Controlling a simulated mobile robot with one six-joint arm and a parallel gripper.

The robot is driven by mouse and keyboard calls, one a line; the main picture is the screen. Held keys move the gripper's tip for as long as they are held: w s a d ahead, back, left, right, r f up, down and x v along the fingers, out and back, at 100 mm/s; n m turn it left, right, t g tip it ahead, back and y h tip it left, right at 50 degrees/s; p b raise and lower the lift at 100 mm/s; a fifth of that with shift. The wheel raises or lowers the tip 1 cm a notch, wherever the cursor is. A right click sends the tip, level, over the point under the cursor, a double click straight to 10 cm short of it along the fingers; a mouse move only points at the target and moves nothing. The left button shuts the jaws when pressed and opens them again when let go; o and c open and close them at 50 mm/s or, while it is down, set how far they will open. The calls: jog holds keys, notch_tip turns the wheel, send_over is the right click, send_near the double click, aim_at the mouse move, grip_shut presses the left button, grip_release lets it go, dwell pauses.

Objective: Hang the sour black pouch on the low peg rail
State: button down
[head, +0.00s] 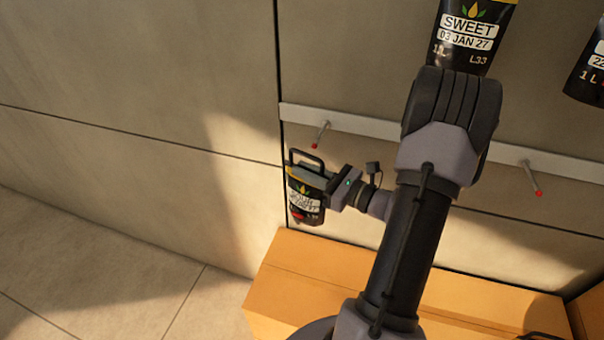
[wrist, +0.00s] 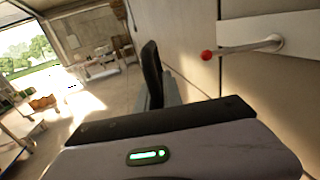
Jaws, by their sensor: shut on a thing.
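My gripper (head: 320,184) is shut on the sour black pouch (head: 303,207). The pouch has a black loop handle on top, a yellow band and a pale label that reads roughly SOUR. It hangs about upright in the air, left of my arm. The low peg rail (head: 358,121) is a pale strip on the wall. Its left peg (head: 320,134), grey with a red tip, is above and a little right of the pouch, apart from it. In the wrist view, this peg (wrist: 245,48) is at the upper right. A second peg (head: 533,178) is farther right.
A black pouch labelled SWEET (head: 468,38) hangs higher up, partly behind my arm. Another dark pouch (head: 588,72) is at the right edge. A tan box or bench (head: 300,275) stands below the rail. The floor at left is clear.

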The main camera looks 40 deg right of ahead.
jog(key=shift+w+d+f, duration=0.1)
jog(key=shift+w+d, duration=0.25)
jog(key=shift+d, duration=0.3)
jog(key=shift+w+d+f, duration=0.1)
jog(key=shift+w+d, duration=0.3)
jog(key=shift+d, duration=0.2)
jog(key=shift+w+d, duration=0.35)
jog(key=shift+d, duration=0.3)
jog(key=shift+w+d, duration=0.15)
jog(key=shift+d, duration=0.2)
jog(key=shift+w+d+b, duration=0.15)
jog(key=shift+w+d, duration=0.25)
jog(key=shift+d, duration=0.4)
jog(key=shift+w+d+b, duration=0.1)
jog(key=shift+w+d, duration=0.3)
jog(key=shift+d, duration=0.35)
jog(key=shift+w+d+b, duration=0.15)
jog(key=shift+w+d, duration=0.25)
jog(key=shift+d, duration=0.4)
jog(key=shift+w+d+f+b, duration=0.2)
jog(key=shift+d+f+b, duration=0.2)
jog(key=shift+f+b, duration=0.4)
jog(key=shift+r, duration=0.1)
jog(key=c, duration=1.4)
grip_release()
